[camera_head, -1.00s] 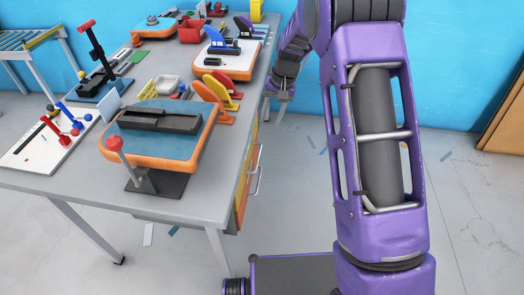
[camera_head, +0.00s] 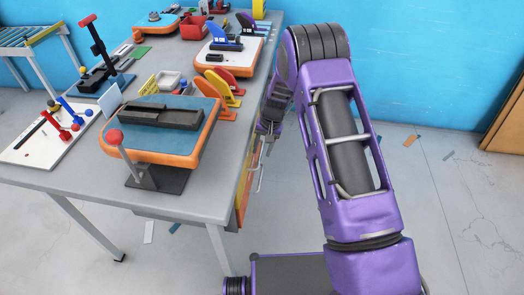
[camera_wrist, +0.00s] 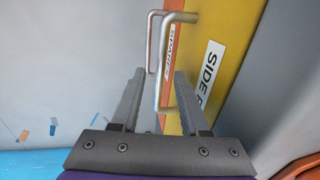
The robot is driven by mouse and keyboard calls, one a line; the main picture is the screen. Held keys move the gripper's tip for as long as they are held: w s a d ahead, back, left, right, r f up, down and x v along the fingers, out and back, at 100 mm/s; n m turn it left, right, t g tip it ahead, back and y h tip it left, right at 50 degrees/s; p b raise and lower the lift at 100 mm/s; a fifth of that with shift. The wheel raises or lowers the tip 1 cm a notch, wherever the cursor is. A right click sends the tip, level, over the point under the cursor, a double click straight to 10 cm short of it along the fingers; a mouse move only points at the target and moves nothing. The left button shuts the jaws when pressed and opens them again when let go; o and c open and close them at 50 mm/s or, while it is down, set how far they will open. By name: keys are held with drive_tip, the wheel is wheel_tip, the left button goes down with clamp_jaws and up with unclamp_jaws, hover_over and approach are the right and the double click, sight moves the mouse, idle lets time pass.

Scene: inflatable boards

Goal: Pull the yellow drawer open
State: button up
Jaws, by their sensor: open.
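The yellow drawer (camera_wrist: 225,30) shows in the wrist view as a yellow front with a white label reading "SIDE". Its metal bar handle (camera_wrist: 161,75) stands out from the front. In the head view only a narrow yellow strip of it (camera_head: 245,177) shows at the table's right side. My gripper (camera_wrist: 159,72) is open and empty, its two fingers on either side of the handle in the wrist view. I cannot tell whether the handle lies fully between them. In the head view my gripper (camera_head: 268,138) is beside the table, close to the drawer fronts.
An orange drawer (camera_wrist: 172,75) with its own handle (camera_wrist: 150,42) lies beyond the yellow one. The grey table (camera_head: 190,207) carries several boards and toys near its right edge. Open floor (camera_head: 460,220) lies to the right.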

drive_tip(key=shift+a+f, duration=0.1)
drive_tip(key=shift+f, duration=0.3)
drive_tip(key=shift+c, duration=0.3)
clamp_jaws()
idle(0.9)
